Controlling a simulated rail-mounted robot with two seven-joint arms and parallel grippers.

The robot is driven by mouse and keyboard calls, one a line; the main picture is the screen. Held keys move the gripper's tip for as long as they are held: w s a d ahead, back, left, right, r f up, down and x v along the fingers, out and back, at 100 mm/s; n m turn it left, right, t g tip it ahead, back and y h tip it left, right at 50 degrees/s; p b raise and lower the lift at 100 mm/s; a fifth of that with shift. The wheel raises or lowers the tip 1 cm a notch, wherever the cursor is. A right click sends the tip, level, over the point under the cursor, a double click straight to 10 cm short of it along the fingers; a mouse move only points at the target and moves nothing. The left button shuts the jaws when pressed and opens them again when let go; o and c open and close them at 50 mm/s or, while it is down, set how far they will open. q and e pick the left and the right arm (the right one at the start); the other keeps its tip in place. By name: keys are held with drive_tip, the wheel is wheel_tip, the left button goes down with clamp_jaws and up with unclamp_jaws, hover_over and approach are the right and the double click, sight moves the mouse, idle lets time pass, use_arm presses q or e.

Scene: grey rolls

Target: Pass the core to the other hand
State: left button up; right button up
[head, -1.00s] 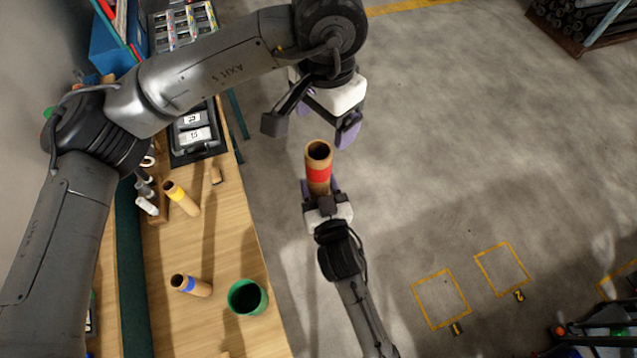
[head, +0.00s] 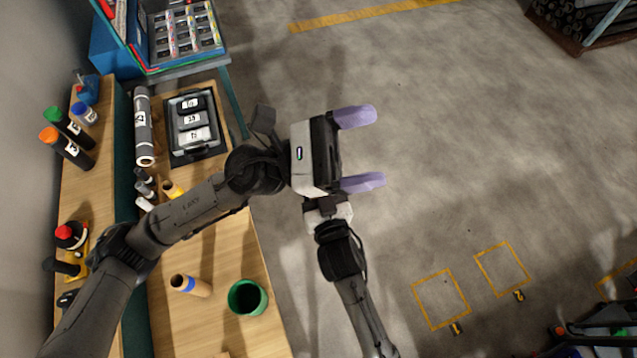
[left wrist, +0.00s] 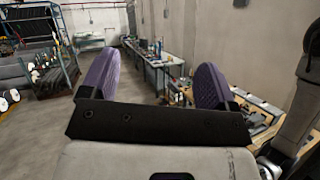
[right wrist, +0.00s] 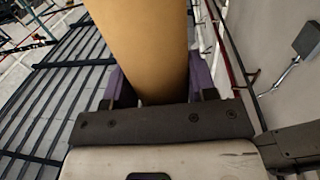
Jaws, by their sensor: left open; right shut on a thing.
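The core (right wrist: 145,40) is a brown cardboard tube. In the right wrist view it stands out between the purple fingers of my right gripper (right wrist: 160,88), which is shut on it. In the head view my right gripper (head: 328,208) is partly covered, and the core is hidden behind my left gripper (head: 360,150). My left gripper is open, with its purple fingers spread and pointing right over the floor. In the left wrist view, the left gripper (left wrist: 155,80) has nothing between its fingers.
Open floor (head: 440,150) lies to the right.

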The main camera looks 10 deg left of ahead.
use_arm(q)
drive_tip(key=w+a+f+n+t+y, duration=0.2)
drive_tip(key=a+f+n+t+y, duration=0.45)
drive_tip(key=n, duration=0.85)
drive_tip(key=w+a+f+n+t+y, duration=0.2)
drive_tip(key=a+f+n+t+y, duration=0.2)
drive_tip(key=a+n+t+y, duration=0.85)
drive_tip(key=s+f+n+g+y, duration=0.1)
drive_tip(key=s+f+n+g, duration=0.25)
drive_tip(key=f+n, duration=0.4)
drive_tip(key=s+f+n+g+y, duration=0.1)
drive_tip(key=s+f+n+g, duration=0.1)
drive_tip(key=f+n+g, duration=0.4)
drive_tip(key=s+a+f+n+g+y, duration=0.1)
drive_tip(key=s+f+n+g, duration=0.3)
drive_tip(key=s, duration=0.5)
drive_tip(key=s+a+f+n+g, duration=0.4)
drive_tip(key=s+f+n, duration=0.4)
drive_tip(key=s+f, duration=0.2)
drive_tip(key=shift+f+y, duration=0.4)
drive_tip(key=shift+f, duration=0.05)
